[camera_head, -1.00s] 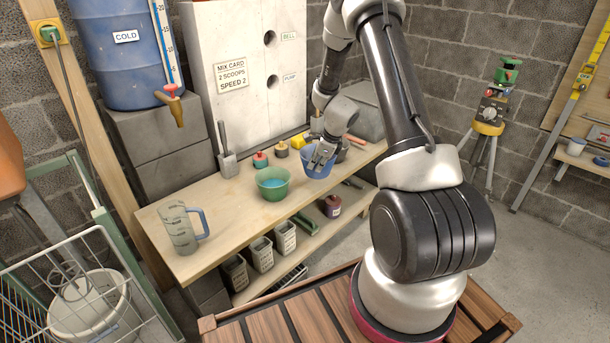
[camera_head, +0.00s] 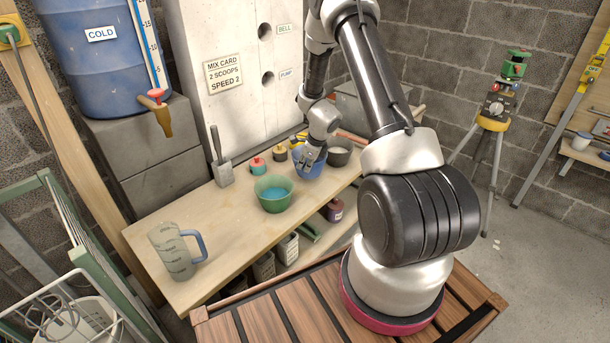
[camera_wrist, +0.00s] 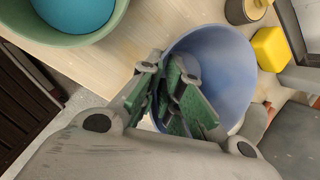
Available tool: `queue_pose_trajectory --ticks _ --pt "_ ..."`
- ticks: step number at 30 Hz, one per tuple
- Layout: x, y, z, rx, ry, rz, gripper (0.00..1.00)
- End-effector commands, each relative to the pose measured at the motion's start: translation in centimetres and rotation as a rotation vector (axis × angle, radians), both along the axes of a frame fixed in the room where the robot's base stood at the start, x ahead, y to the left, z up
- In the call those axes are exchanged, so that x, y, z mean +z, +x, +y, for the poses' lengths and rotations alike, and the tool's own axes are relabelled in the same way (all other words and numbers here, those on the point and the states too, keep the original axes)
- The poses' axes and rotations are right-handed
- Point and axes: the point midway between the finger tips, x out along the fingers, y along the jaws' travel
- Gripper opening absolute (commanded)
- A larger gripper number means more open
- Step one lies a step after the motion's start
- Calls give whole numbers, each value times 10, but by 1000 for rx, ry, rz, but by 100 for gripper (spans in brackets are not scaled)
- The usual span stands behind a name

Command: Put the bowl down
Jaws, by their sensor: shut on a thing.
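A blue bowl (camera_head: 309,167) is at my gripper (camera_head: 312,154) over the right part of the wooden bench. In the wrist view my gripper (camera_wrist: 180,100) is shut on the near wall of the blue bowl (camera_wrist: 215,60), with its green-padded fingers at the rim. The bowl's inside looks empty. Whether its base touches the bench is hidden. A green bowl (camera_head: 273,203) with blue liquid stands to its left on the bench and also shows in the wrist view (camera_wrist: 112,28).
The bench (camera_head: 225,220) also holds a measuring jug (camera_head: 172,252), a scoop (camera_head: 222,170), small capped pots (camera_head: 258,166) and a dark round container (camera_head: 340,151). A yellow block (camera_wrist: 270,48) lies close beside the blue bowl. Bare bench lies left of the green bowl.

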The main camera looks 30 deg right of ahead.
Motion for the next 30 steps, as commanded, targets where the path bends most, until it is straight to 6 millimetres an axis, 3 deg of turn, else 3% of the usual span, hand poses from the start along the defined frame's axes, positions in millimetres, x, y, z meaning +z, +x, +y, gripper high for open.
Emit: queue_pose_trajectory --ticks 9,19,20,23,30 --pt "-42 0 -1 -1 0 0 0" --pt "-46 0 0 1 -1 -1 0" --pt "-46 0 0 1 -1 -1 12" --pt "-46 0 0 1 -1 -1 29" --pt "-45 0 0 0 -1 -1 29"
